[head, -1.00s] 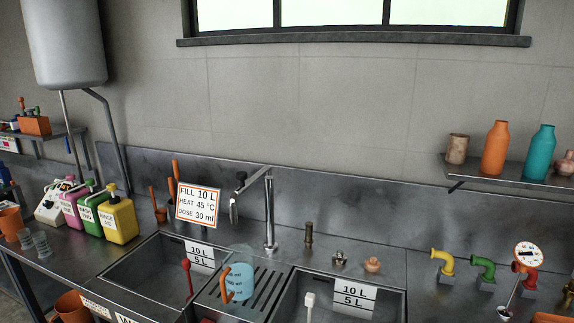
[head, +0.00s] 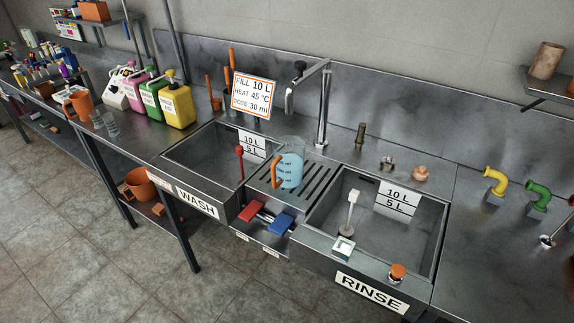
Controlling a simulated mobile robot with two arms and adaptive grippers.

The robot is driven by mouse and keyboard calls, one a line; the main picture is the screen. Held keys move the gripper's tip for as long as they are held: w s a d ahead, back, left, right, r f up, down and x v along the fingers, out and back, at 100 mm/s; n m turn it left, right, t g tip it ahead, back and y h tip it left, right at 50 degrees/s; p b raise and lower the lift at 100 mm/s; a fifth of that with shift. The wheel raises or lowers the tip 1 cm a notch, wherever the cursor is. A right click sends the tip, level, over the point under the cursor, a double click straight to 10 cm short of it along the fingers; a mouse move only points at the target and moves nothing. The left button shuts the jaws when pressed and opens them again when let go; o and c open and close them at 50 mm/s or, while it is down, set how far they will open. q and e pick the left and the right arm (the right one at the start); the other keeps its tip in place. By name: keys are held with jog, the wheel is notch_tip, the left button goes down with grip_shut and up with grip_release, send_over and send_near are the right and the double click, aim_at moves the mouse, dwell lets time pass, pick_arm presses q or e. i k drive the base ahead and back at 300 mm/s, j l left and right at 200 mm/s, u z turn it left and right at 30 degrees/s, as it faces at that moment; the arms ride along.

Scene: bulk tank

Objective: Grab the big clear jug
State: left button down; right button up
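The big clear jug (head: 291,163) stands upright on the ribbed drainboard (head: 318,185) between the two sinks. It is see-through with light blue showing on its lower part and dark markings on its side. Its orange handle (head: 276,171) is on the left side. Neither of my grippers is in the head view.
The wash sink (head: 196,157) lies left of the jug, with a red-headed tool (head: 240,151) upright near it. The rinse sink (head: 415,235) lies right, with a white-headed tool (head: 352,197). The tap (head: 322,105) rises behind the jug. Jerrycans (head: 177,105) stand further left.

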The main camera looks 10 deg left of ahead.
aim_at(289, 152)
jog(key=i+j, duration=0.15)
jog(key=j, duration=0.25)
jog(key=i+j, duration=0.1)
jog(key=j, duration=0.25)
jog(key=i+j+z, duration=0.1)
jog(key=j, duration=0.3)
jog(key=i, duration=0.05)
